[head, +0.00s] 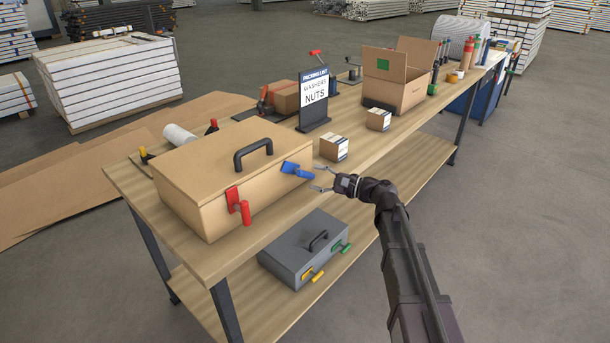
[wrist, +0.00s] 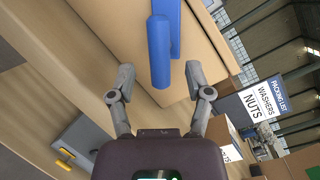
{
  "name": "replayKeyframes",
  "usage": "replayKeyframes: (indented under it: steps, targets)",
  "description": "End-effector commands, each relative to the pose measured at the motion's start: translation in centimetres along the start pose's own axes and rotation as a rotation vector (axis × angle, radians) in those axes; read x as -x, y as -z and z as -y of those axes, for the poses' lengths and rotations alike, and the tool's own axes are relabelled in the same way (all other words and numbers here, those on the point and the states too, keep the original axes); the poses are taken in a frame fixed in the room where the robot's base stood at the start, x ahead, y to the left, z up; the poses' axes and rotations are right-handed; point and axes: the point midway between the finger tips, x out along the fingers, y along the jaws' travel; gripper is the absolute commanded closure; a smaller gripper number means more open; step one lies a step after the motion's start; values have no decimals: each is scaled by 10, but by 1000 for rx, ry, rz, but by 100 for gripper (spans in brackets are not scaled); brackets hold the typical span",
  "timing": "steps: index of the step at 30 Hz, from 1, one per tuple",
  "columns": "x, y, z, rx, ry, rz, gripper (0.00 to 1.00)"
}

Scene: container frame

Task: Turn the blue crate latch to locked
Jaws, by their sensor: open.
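The wooden crate (head: 205,185) stands shut on the workbench, with a black handle on its lid. The blue latch (head: 296,170) is on the crate's right front, its lever sticking out sideways to the right. A red latch (head: 239,205) is on the same face further left, its lever pointing down. My gripper (head: 320,181) is open and empty, just right of the blue lever's end. In the wrist view the blue latch (wrist: 160,52) lies ahead, its lever end near the space between the two open fingertips (wrist: 160,82). I see no contact.
A grey case (head: 303,250) with yellow and green latches sits on the lower shelf. Small boxes (head: 334,148), a packing list sign (head: 314,97) and an open carton (head: 397,80) stand on the bench to the right. The floor in front is clear.

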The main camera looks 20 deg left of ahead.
Motion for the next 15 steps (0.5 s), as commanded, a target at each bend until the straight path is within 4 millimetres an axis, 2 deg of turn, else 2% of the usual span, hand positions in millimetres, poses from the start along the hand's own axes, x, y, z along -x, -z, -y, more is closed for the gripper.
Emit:
replayKeyframes:
  steps: [1, 6, 15]
  targets:
    - [-8, 0, 0, 0, -1, 1, 35]
    - [-27, 0, 0, 0, -1, 1, 35]
    - [-38, 0, 0, 0, 0, 0, 35]
